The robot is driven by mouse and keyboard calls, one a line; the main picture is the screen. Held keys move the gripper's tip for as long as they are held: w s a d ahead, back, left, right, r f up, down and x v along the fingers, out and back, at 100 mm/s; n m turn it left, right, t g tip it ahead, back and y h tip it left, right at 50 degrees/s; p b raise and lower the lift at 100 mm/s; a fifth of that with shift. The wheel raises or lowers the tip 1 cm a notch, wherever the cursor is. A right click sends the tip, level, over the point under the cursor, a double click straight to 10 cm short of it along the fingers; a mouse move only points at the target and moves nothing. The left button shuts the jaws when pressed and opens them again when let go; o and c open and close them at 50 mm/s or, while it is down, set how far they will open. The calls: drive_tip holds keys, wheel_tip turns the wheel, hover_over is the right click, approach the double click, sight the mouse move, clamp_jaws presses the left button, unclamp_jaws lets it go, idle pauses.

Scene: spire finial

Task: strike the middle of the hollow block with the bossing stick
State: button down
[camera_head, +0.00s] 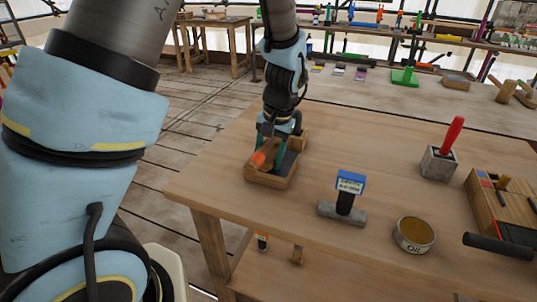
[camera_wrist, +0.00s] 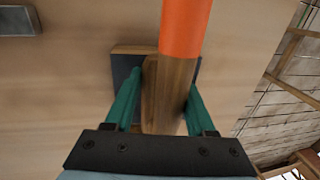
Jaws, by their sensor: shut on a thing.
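My gripper (camera_head: 272,150) is shut on the bossing stick, a wooden stick with an orange part (camera_head: 264,155). In the wrist view the stick (camera_wrist: 168,95) runs between the two green fingers (camera_wrist: 158,105), its orange part (camera_wrist: 186,25) towards the top edge. The stick is over a wooden box with dark grey inner faces (camera_head: 265,180), near the table's left corner; whether it touches the box I cannot tell. The box also shows behind the stick in the wrist view (camera_wrist: 133,49). I cannot tell for sure which thing is the hollow block.
On the table (camera_head: 310,230) right of my gripper stand a blue-topped tool (camera_head: 350,183), a round tin (camera_head: 414,234), a grey block with a red handle (camera_head: 438,162) and a wooden tool box (camera_head: 490,212). Bare tabletop lies between them.

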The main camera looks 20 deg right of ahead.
sight(269, 142)
drive_tip(key=shift+r, duration=0.15)
wheel_tip(269, 142, up, 4)
drive_tip(key=p, duration=0.3)
drive_tip(key=shift+r+p, duration=0.1)
drive_tip(key=shift+p, duration=0.3)
drive_tip(key=shift+f, duration=0.35)
idle(0.3)
wheel_tip(269, 142, down, 4)
drive_tip(key=b, duration=0.3)
drive_tip(key=shift+f, duration=0.15)
drive_tip(key=shift+r, duration=0.2)
drive_tip(key=shift+r+p, duration=0.15)
drive_tip(key=shift+p, duration=0.2)
wheel_tip(269, 142, up, 4)
drive_tip(key=p, duration=0.3)
drive_tip(key=shift+r, duration=0.1)
